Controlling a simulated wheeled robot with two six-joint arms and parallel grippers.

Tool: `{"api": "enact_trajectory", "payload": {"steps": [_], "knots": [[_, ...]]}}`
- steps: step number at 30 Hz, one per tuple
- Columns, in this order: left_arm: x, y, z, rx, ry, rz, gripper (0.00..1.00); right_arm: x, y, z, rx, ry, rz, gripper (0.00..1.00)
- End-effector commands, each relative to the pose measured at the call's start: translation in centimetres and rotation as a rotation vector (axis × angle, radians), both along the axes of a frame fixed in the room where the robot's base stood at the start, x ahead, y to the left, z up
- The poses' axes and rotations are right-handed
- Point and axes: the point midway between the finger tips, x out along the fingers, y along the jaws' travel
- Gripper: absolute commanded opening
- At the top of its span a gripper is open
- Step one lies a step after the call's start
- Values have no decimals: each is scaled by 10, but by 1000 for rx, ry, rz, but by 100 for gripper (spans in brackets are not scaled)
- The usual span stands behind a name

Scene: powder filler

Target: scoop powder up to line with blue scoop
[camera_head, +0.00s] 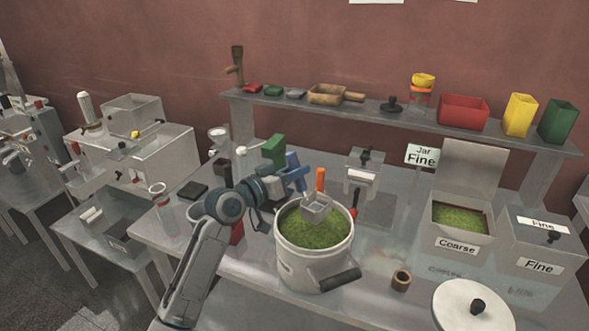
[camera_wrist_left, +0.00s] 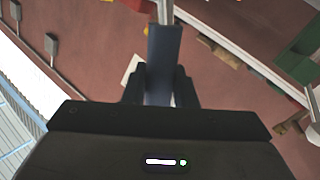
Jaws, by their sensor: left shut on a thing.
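My left gripper (camera_head: 287,184) is shut on the blue handle (camera_head: 295,167) of the scoop, beside the pot's upper left rim. The handle also shows between the dark fingers in the left wrist view (camera_wrist_left: 163,62), with a metal shank beyond it. A grey metal scoop cup (camera_head: 316,209) is over the green powder inside the white pot (camera_head: 300,266). I cannot tell whether the cup touches the powder (camera_head: 312,234), and its contents and fill line are not readable. My right gripper is not in view.
An orange handle (camera_head: 320,179) stands behind the cup. A dark side handle (camera_head: 339,280) projects from the pot. The coarse box (camera_head: 458,243) is open, the fine box (camera_head: 541,265) closed. A round lid (camera_head: 473,308) lies at front right. A shelf (camera_head: 395,116) runs behind.

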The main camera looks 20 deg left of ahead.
Motion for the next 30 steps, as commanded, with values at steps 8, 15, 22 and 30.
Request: {"api": "enact_trajectory", "payload": {"steps": [8, 15, 22, 30], "knots": [[0, 0, -33, 0, 0, 0, 0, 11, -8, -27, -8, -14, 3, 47], [0, 0, -56, 1, -1, -1, 0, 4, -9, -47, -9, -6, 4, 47], [0, 0, -67, 0, 0, -1, 0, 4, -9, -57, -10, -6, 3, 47], [0, 0, -67, 0, 0, -1, 0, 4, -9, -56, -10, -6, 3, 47]]}}
